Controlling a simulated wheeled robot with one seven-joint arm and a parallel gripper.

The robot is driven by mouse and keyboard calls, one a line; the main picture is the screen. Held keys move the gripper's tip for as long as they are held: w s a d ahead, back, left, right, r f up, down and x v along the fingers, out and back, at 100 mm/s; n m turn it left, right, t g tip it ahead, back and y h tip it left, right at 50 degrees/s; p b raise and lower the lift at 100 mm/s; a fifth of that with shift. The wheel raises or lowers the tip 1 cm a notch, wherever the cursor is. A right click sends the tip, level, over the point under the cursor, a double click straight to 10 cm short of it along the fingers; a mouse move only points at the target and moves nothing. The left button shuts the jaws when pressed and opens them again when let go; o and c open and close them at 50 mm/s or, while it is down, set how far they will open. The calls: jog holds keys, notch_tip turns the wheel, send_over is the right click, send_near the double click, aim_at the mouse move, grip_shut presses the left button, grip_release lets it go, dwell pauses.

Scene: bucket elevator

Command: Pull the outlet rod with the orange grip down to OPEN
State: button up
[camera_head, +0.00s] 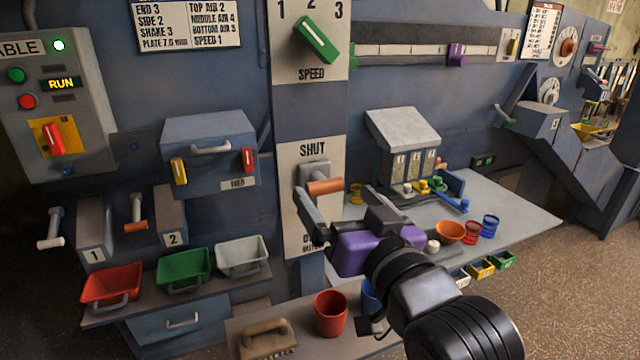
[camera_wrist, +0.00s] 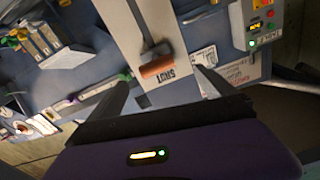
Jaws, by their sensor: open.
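The orange grip (camera_head: 324,187) sits on a dark slide on a white panel (camera_head: 302,226), just under the word SHUT. In the wrist view the orange grip (camera_wrist: 158,66) appears between the two spread fingers (camera_wrist: 162,78), beside the word SHUT. Contact cannot be told. Another orange-gripped lever (camera_head: 136,226) hangs by chute 2 at left.
A speed dial with a green knob (camera_head: 316,40) is above the panel. Red (camera_head: 112,285), green (camera_head: 184,268) and white (camera_head: 242,256) bins stand at lower left. A red cup (camera_head: 331,313) and a brush (camera_head: 268,338) are below. A bench (camera_head: 515,205) with small cups lies at right.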

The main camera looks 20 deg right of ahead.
aim_at(320, 182)
jog(key=shift+w+f, duration=0.1)
jog(key=shift+f, duration=0.25)
jog(key=shift+w, duration=0.3)
jog(key=w, duration=0.7)
jog(key=shift+f+p, duration=0.1)
jog(key=shift+p, duration=0.3)
jog(key=c, duration=2)
notch_tip(320, 182, down, 11)
jog(key=b, duration=0.5)
jog(key=shift+r, duration=0.2)
